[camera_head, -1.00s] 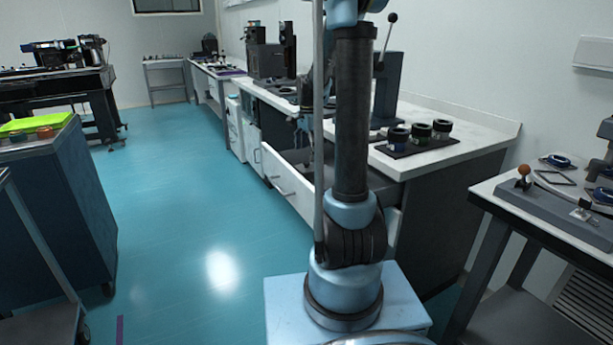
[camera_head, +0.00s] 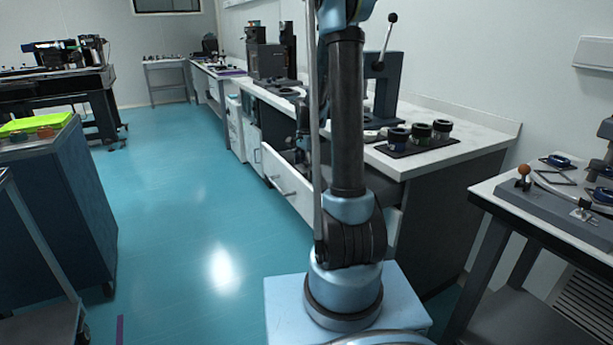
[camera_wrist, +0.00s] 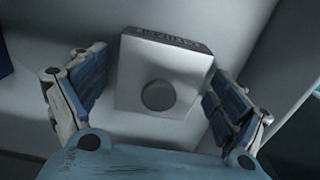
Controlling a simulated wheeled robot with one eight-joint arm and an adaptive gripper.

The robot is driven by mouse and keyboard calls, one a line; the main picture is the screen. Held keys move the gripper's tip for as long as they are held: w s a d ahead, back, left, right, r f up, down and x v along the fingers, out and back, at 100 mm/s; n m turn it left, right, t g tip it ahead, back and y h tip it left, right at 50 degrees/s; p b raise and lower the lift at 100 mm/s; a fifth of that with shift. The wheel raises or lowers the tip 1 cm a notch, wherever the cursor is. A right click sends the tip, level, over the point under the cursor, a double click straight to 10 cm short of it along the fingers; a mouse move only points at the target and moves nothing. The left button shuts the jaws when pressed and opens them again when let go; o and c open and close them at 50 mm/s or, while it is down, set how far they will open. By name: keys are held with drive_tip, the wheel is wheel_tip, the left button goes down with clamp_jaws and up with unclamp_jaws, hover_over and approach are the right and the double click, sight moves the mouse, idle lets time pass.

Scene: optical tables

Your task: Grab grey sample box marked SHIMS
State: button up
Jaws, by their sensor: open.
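A light grey box (camera_wrist: 165,80) lies in the wrist view, with a dark round disc on its face and a dark strip with lettering along its far edge. The lettering is too blurred to read for certain. My gripper (camera_wrist: 158,88) is open, with one finger on each side of the box. The right finger is close to the box's side; a wider gap shows on the left. I cannot tell whether either touches. The box appears to be in the open drawer (camera_head: 284,182) under the white counter. In the head view the box is hidden.
A drawer wall (camera_wrist: 245,35) runs close on the right in the wrist view. A dark blue item (camera_wrist: 4,58) shows at its left edge. On the counter, a black mat (camera_head: 425,147) holds ring-shaped mounts. The blue floor (camera_head: 175,220) left of the counter is clear.

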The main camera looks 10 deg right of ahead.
drive_tip(key=c, duration=1.4)
drive_tip(key=shift+c, duration=0.2)
